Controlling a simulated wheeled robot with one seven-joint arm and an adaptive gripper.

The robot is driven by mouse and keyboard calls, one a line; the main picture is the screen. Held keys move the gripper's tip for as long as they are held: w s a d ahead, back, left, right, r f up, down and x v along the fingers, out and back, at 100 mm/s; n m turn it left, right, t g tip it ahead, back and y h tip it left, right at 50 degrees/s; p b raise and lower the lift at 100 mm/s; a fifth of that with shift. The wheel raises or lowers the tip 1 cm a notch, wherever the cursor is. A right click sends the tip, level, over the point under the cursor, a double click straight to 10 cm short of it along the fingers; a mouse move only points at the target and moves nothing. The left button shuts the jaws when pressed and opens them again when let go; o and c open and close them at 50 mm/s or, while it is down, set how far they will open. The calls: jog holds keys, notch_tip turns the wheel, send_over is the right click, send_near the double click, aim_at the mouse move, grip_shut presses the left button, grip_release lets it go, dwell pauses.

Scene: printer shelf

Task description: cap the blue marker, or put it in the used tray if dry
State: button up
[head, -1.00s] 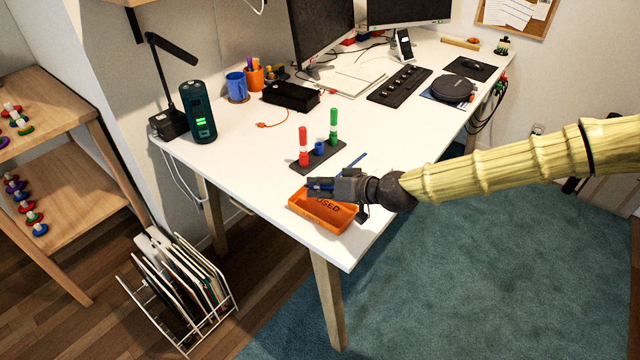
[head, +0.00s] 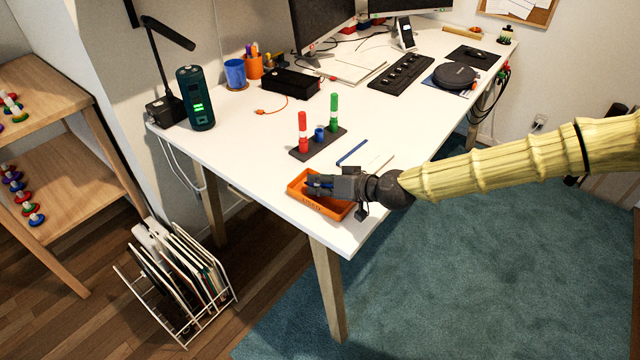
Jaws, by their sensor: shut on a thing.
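My gripper (head: 318,183) is low over the orange used tray (head: 299,203), with its fingertips inside the tray's outline. It is shut on a small blue thing, which seems to be the blue marker (head: 321,184); the fingers hide most of it. I cannot tell whether it touches the tray floor. A dark marker stand (head: 302,151) holds an upright red marker (head: 302,133), a short blue cap (head: 319,134) in the middle, and an upright green marker (head: 334,113).
A black box (head: 291,83), blue cup (head: 235,73) and dark green cylinder (head: 196,98) stand farther back. The desk's front edge is close to the tray.

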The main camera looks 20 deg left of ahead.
jog(key=shift+s+f, duration=0.1)
jog(key=o, duration=0.9)
jog(key=shift+f, duration=0.1)
jog(key=shift+r+p, duration=2)
jog(key=shift+r, duration=2.15)
